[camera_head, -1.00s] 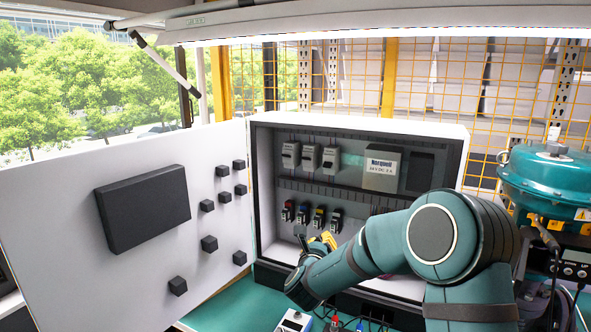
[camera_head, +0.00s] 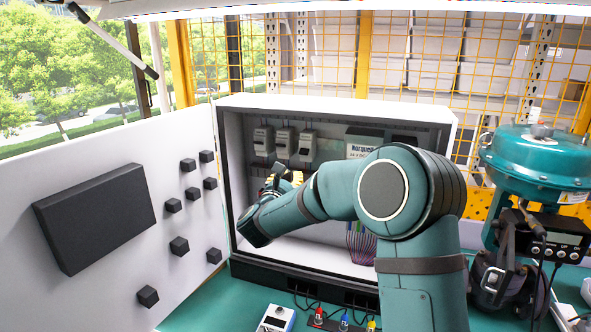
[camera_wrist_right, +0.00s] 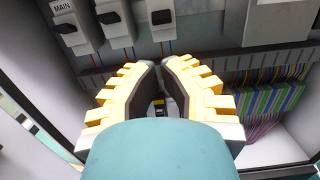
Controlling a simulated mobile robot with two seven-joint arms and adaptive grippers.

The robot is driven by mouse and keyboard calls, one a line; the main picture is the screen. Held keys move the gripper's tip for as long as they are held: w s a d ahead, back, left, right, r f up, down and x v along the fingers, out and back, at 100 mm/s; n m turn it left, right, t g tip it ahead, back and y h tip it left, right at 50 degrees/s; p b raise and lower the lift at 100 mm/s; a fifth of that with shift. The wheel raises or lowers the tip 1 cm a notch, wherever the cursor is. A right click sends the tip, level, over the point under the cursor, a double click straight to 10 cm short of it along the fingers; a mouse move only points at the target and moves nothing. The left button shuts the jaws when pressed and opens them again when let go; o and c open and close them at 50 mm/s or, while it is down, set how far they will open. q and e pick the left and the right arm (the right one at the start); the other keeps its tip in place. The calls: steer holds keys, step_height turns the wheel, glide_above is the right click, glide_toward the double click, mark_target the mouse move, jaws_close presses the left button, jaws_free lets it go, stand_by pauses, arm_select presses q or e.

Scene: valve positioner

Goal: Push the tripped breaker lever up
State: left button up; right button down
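Three pale breakers with dark levers hang in a row at the upper left inside the cabinet: left (camera_head: 263,140), middle (camera_head: 285,143) and right (camera_head: 307,146). In the wrist view the left one (camera_wrist_right: 70,22) is marked MAIN; the middle (camera_wrist_right: 115,22) and right (camera_wrist_right: 160,14) are cut by the top edge. I cannot tell which lever is tripped. My right gripper (camera_head: 281,172) is just below the breakers. In the wrist view its yellow fingers (camera_wrist_right: 156,64) converge, tips almost together with nothing seen between them, below the right breaker and apart from it. My left gripper is out of view.
The open cabinet (camera_head: 438,112) has a wire duct (camera_wrist_right: 255,58) and coloured wires (camera_wrist_right: 262,105) to the right of the gripper. Its white door (camera_head: 110,160) swings out left. A teal valve actuator (camera_head: 540,155) stands at right. Probes and a meter (camera_head: 277,319) lie on the bench.

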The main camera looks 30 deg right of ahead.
mark_target(303, 158)
steer(key=p+x, duration=0.1)
steer(key=x, duration=0.8)
steer(key=shift+w+d+p, duration=0.1)
steer(key=shift+w+p, duration=0.05)
steer(key=shift+p, duration=0.15)
steer(key=shift+s+a+r+g+y+p, duration=0.1)
steer(key=shift+g+y+p, duration=0.25)
steer(key=shift+y, duration=0.2)
steer(key=shift+s+a+r+g+y+p, duration=0.15)
steer(key=shift+g+y+p, duration=0.2)
steer(key=shift+y, duration=0.2)
steer(key=shift+s+a+r+g+y+p, duration=0.1)
steer(key=shift+a+r+g+y+p, duration=0.1)
steer(key=shift+g+y+p, duration=0.5)
steer(key=shift+r+p, duration=0.15)
steer(key=shift+p, duration=0.65)
steer(key=shift+s+a+r+g+y+p, duration=0.15)
steer(key=shift+g+y+p, duration=0.45)
steer(key=shift+p, duration=0.05)
steer(key=shift+s+a, duration=0.1)
steer(key=shift+a, duration=0.05)
steer(key=shift+s+a+r, duration=0.35)
steer(key=shift+s+a, duration=0.05)
steer(key=shift+a, duration=0.05)
